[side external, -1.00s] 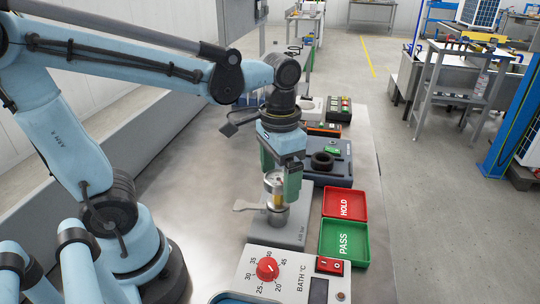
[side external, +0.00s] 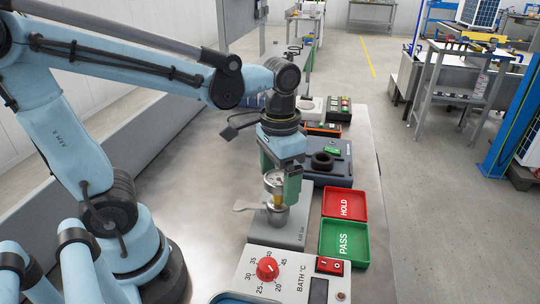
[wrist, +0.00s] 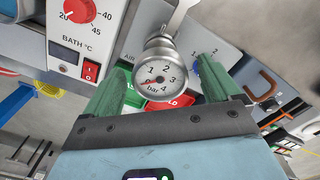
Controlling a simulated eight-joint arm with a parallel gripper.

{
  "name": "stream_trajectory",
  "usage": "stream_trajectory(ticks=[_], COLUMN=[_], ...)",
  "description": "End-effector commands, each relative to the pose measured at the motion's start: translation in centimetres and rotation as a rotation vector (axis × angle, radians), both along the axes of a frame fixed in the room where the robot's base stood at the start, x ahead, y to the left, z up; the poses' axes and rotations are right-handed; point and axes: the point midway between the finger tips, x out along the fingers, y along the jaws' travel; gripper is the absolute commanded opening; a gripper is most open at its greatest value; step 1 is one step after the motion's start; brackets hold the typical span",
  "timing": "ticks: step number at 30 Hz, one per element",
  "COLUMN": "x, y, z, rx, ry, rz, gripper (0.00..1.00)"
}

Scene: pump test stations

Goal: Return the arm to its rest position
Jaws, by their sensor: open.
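My gripper (side external: 278,188) points down over the grey air bar station (side external: 291,233) in the side external view. Its two green fingers stand apart on either side of a round pressure gauge (side external: 273,180). In the wrist view, the gauge (wrist: 157,76) faces me with a white dial marked in bar, between the spread fingers of my gripper (wrist: 163,68). Gaps show between the gauge and both fingers. The gauge sits upright on a metal fitting with a pale lever (side external: 246,206) at its left. The far finger is partly hidden in the side external view.
The bath panel (side external: 283,279) with its red knob stands in front. The green PASS tray (side external: 344,243) and red HOLD tray (side external: 345,203) are at the right and look empty. Bare bench lies left.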

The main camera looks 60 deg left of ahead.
Motion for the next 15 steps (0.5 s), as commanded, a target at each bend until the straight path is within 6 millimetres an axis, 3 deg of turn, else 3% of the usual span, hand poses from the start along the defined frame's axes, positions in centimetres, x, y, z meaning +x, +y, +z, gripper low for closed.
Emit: stream_trajectory(ticks=[15], x=[0.0], y=[0.0], z=[6.6], rx=[0.0], ry=[0.0], rz=[0.0], gripper=[0.9])
